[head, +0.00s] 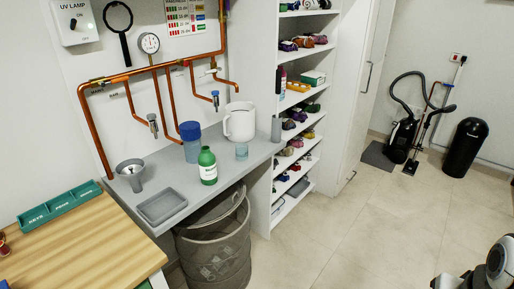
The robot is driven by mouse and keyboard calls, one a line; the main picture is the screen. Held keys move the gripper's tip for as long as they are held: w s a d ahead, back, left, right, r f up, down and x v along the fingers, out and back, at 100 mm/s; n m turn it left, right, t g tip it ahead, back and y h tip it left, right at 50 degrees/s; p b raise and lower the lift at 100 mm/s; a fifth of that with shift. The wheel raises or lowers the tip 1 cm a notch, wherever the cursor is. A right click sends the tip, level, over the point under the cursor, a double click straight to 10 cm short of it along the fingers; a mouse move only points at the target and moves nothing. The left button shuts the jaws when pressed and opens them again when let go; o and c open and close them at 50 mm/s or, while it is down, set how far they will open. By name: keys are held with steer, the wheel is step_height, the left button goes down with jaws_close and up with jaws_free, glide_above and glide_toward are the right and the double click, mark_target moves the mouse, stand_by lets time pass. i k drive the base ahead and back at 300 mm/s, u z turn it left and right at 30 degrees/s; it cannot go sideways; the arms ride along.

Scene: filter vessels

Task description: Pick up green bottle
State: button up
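The green bottle (208,167), with a white label and a narrow neck, stands upright on the grey counter (262,152) near its front edge. A clear cup with bluish contents (242,152) stands to its right. A clear container with a blue lid (190,143) stands just behind it to the left. Part of my arm shows at the bottom right corner, far from the bottle. My gripper is not in view.
A grey tray (162,207) and a metal funnel (131,174) are left of the bottle. A white jug (239,122) stands behind. A mesh bin (217,250) stands on the floor below the counter front. The floor (345,225) at centre right is clear.

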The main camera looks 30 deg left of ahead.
mark_target(207, 160)
steer(key=u, duration=1.2)
steer(key=i, duration=1.25)
steer(key=z, duration=0.2)
